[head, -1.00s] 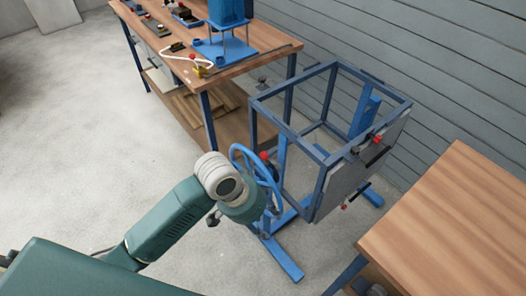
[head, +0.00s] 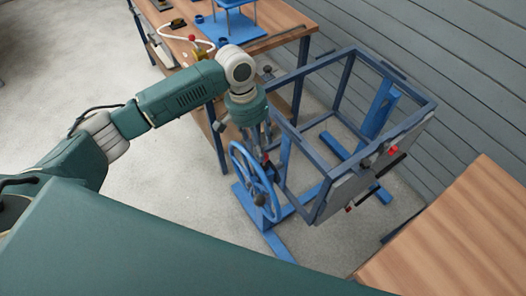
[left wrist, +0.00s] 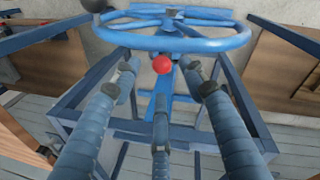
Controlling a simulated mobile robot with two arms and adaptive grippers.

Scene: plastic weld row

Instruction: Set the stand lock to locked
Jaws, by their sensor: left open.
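The stand (head: 306,153) is a blue frame on feet, with a blue handwheel (head: 261,199) on its left side. The handwheel also shows at the top of the left wrist view (left wrist: 160,45). A red ball knob (left wrist: 162,64) sits just in front of the wheel's rim there; I take it for the stand lock's handle, and its lock position is not readable. My left gripper (head: 262,143) points down above and beside the wheel. Its three fingers (left wrist: 161,101) are spread open, with the knob beyond their tips and between them. I see no contact. My right gripper is not in view.
A wooden workbench (head: 284,20) with tools stands behind, and another wooden table (head: 460,240) is at the lower right. A grey panel (head: 350,190) with red-tipped handles is on the stand's right side. A grey plank wall is behind. Floor at the left is clear.

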